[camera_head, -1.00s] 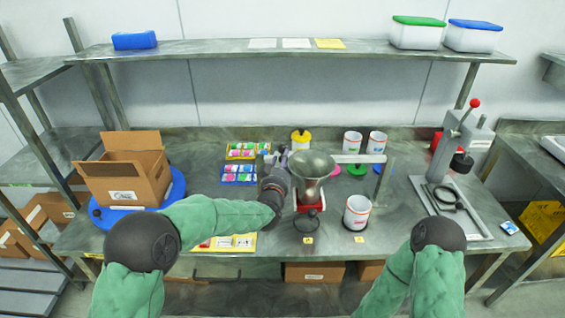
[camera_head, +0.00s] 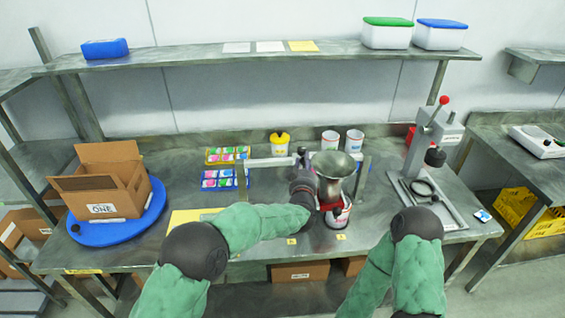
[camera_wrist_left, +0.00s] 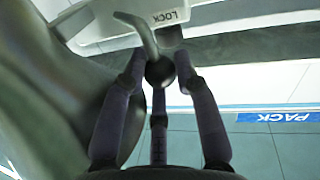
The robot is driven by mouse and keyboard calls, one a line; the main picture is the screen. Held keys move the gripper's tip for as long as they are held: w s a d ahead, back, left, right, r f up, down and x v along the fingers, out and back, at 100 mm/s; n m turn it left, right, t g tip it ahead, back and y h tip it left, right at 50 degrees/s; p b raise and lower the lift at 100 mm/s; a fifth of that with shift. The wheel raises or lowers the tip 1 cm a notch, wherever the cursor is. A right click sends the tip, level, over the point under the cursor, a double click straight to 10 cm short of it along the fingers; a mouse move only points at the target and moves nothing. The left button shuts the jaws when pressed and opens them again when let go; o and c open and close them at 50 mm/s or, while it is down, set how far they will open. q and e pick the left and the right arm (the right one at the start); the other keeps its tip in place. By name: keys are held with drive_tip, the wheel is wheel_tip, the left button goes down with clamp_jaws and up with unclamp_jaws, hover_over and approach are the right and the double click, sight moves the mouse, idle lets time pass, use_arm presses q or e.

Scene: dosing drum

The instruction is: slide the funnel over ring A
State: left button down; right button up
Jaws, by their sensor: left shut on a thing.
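The grey metal funnel (camera_head: 333,168) is at the right part of its rail, above a white can (camera_head: 342,213) that shows partly beneath it. A red part sits under the funnel's cone. The ring under the can is hidden. Small yellow tags lie at the table front, a left one (camera_head: 291,241) and a right one (camera_head: 341,237); their letters are too small to read. My left gripper (camera_head: 300,160) is left of the funnel. In the left wrist view its fingers (camera_wrist_left: 160,72) are shut around a dark round knob (camera_wrist_left: 160,74) below a LOCK label. My right gripper is not in view.
The pale rail (camera_head: 268,162) crosses the table between two posts. A lever press (camera_head: 425,160) stands at the right. An open cardboard box (camera_head: 105,185) sits on a blue turntable (camera_head: 120,226) at the left. White cups and a yellow-lidded tub (camera_head: 279,143) stand behind.

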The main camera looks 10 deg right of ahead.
sight(319, 159)
use_arm(q)
drive_tip(key=shift+d+p, duration=0.35)
drive_tip(key=shift+d, duration=1.95)
drive_tip(key=c, duration=1.3)
unclamp_jaws()
drive_tip(key=o, duration=0.4)
drive_tip(key=shift+d+f, duration=0.1)
drive_tip(key=shift+d, duration=0.15)
drive_tip(key=shift+c, duration=0.2)
drive_tip(key=shift+a, duration=0.15)
drive_tip(key=s, duration=0.4)
drive_tip(key=s+a, duration=0.1)
drive_tip(key=s, duration=0.3)
drive_tip(key=s+a, duration=0.1)
drive_tip(key=s, duration=0.2)
drive_tip(key=shift+s+a, duration=0.15)
drive_tip(key=shift+s, duration=0.25)
